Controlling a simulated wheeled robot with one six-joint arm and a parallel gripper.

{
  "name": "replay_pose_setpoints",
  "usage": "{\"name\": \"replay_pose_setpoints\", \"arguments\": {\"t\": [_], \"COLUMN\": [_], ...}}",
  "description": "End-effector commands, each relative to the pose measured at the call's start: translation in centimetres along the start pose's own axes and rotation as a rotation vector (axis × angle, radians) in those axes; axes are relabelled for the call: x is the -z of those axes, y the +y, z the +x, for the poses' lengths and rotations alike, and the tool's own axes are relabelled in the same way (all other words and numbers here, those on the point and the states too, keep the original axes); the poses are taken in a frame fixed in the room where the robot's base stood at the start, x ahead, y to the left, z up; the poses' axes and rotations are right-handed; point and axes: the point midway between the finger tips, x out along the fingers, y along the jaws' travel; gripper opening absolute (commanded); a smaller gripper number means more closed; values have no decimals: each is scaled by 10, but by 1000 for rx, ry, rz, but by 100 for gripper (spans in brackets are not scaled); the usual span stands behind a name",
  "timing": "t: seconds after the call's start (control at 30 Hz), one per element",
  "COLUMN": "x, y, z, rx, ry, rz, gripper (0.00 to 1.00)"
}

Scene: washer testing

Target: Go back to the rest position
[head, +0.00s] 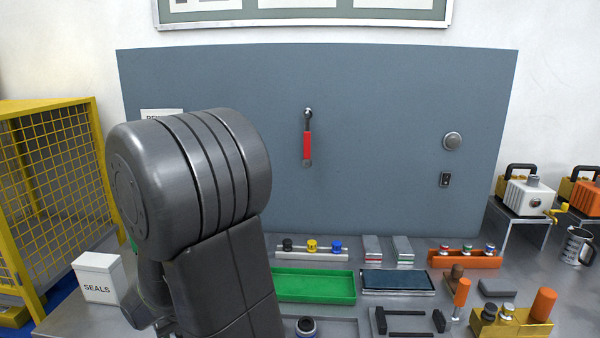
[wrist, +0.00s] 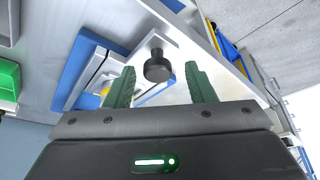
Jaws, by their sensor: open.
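My arm rises large in the left of the head view and hides part of the bench; my gripper is mostly behind it there. In the wrist view my gripper (wrist: 158,86) has its two green fingers spread apart, with nothing held. A black round knob (wrist: 157,68) shows between the fingers, in front of a white surface. I cannot tell its distance from the fingertips. No marked rest position shows.
A white box labelled SEALS (head: 97,284) stands left of my arm, near a yellow mesh cage (head: 50,165). A green tray (head: 313,287), a dark-topped tray (head: 400,281) and an orange rack (head: 464,259) stand on the bench to the right. A red-handled wrench (head: 307,145) hangs on the back panel.

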Motion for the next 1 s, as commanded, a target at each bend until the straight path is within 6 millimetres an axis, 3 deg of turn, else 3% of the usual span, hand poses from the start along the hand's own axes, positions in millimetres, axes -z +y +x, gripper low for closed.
{"name": "replay_pose_setpoints", "arguments": {"t": [0.27, 1.0], "x": [1, 0], "y": [0, -1], "z": [-26, -135], "rx": [1, 2], "ry": [5, 0], "rz": [0, -1], "gripper": [50, 50]}}
